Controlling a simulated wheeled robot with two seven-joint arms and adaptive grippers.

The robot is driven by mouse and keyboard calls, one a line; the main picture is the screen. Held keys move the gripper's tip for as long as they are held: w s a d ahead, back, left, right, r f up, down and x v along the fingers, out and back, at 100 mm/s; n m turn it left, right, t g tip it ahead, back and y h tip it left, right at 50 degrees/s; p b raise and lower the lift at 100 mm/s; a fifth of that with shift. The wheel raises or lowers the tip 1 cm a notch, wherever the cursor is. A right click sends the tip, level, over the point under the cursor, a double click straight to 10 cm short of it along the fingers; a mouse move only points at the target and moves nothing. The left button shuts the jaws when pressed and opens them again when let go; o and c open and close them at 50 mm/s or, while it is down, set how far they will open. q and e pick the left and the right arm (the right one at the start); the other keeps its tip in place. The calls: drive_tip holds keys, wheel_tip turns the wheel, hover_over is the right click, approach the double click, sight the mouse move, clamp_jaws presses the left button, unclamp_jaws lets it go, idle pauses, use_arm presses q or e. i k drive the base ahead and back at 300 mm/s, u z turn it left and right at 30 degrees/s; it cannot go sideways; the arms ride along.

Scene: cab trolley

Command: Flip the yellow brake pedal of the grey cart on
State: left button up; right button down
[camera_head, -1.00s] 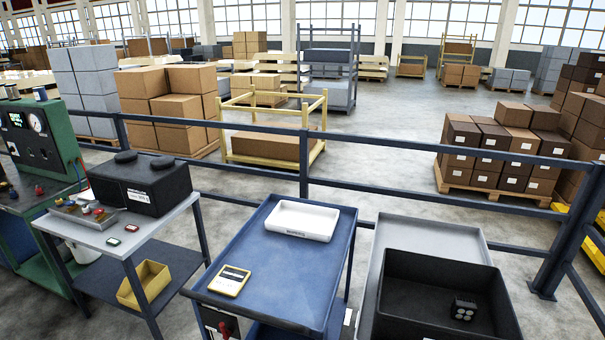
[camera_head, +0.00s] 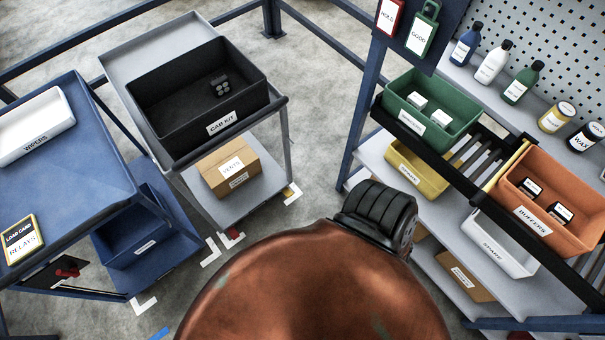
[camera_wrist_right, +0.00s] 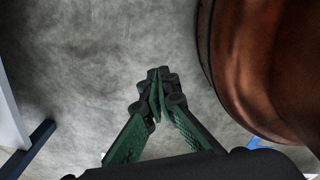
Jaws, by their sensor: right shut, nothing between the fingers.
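The grey cart (camera_head: 118,55) stands at upper left of centre in the head view, with a black bin marked CAB KIT (camera_head: 160,125) on its top. A small yellow part (camera_head: 290,190) shows low at its right side, by a white floor mark; it is too small to tell whether it is the brake pedal or how it is set. A small red part (camera_head: 232,236) shows low at the cart's near end. My right gripper (camera_wrist_right: 158,85) is shut and empty above bare floor in the right wrist view. The cart's pedal is not seen there. My left gripper is out of view.
A blue cart (camera_head: 100,140) stands close on the left. A shelf rack with a green bin (camera_head: 400,115) and an orange bin (camera_head: 570,235) stands on the right. A box marked VENTS (camera_head: 215,170) sits on the grey cart's lower shelf. Floor (camera_head: 310,130) between cart and rack is clear.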

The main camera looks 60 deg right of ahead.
sight(286, 192)
drive_tip(key=z, duration=1.5)
drive_tip(key=k, duration=0.85)
drive_tip(key=z, duration=0.75)
drive_tip(key=i, duration=1.35)
drive_tip(key=u, duration=0.45)
